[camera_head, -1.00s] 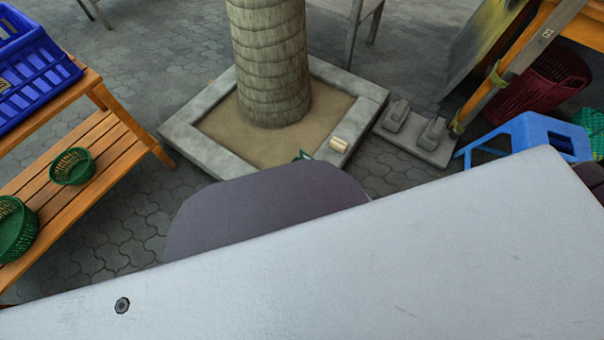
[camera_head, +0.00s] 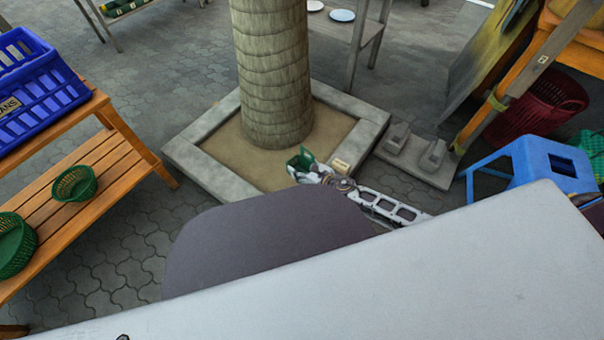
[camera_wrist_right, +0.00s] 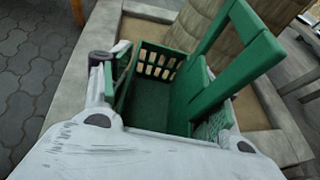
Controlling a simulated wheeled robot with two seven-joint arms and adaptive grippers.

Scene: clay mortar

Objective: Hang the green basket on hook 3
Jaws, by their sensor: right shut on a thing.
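The green basket (camera_head: 302,159) is small in the head view, in front of the trunk's planter. In the right wrist view the green basket (camera_wrist_right: 155,88) shows its slotted wall, open inside and a tall back part with an opening. My right gripper (camera_head: 313,176) is shut on the basket and holds it out ahead of me. In the right wrist view one grey finger stands at the basket's left side; the other is mostly hidden. Hook 3 is not seen in either view. My left gripper is not in view.
A palm trunk (camera_head: 272,75) rises from a square stone planter (camera_head: 205,165). At left, a wooden rack (camera_head: 95,170) holds a blue crate (camera_head: 38,85) and green round baskets (camera_head: 74,184). A blue stool (camera_head: 535,165) and a dark red basket (camera_head: 545,105) stand at right.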

